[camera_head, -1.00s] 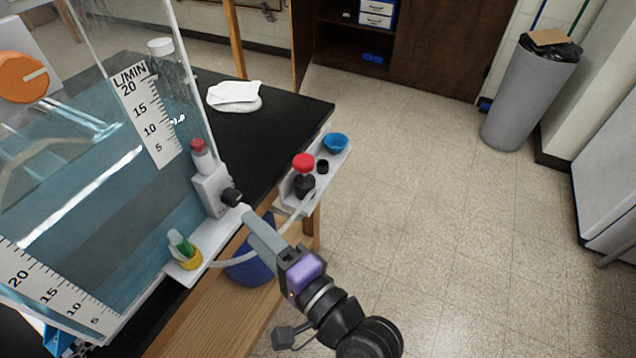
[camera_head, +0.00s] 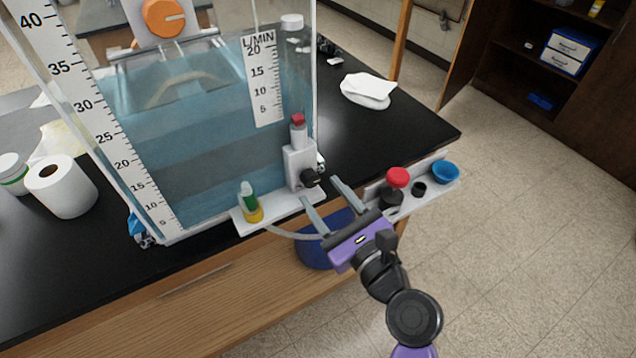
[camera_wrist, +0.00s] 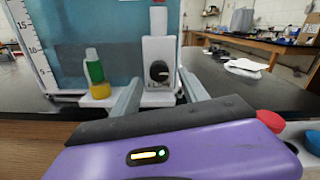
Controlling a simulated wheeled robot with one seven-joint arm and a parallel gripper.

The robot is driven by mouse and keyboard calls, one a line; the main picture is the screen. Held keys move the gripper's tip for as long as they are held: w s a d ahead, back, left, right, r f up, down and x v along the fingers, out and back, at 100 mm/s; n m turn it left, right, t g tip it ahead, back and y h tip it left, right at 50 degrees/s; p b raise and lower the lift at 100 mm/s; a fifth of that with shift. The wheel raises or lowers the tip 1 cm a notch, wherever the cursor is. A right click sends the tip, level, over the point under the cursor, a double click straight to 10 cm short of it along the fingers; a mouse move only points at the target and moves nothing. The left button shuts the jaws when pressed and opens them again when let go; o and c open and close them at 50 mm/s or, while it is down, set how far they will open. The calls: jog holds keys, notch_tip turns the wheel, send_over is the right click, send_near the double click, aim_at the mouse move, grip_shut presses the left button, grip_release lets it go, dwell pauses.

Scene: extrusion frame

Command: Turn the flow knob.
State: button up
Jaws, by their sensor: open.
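A small black knob (camera_head: 311,178) sticks out of the front of a white block (camera_head: 294,168) at the tank's front right corner. In the wrist view the knob (camera_wrist: 159,70) faces me, with a pale mark on it. A red-topped white part stands on the block, near a strip marked L/MIN (camera_head: 263,80). My gripper (camera_head: 320,188) is open and empty, its fingers pointing at the knob. In the wrist view the knob lies between the two fingers; I cannot tell whether the tips reach around it. A larger orange knob (camera_head: 163,17) sits higher up behind the tank.
A shelf left of the knob holds a green and yellow bottle (camera_head: 250,203). A white ledge to the right carries a red-topped black knob (camera_head: 397,180) and a blue cup (camera_head: 445,172). A hose runs below the block. A white cloth (camera_head: 367,90) lies on the black bench.

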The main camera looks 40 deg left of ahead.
aim_at(313, 183)
jog(key=shift+x, duration=1.75)
grip_shut()
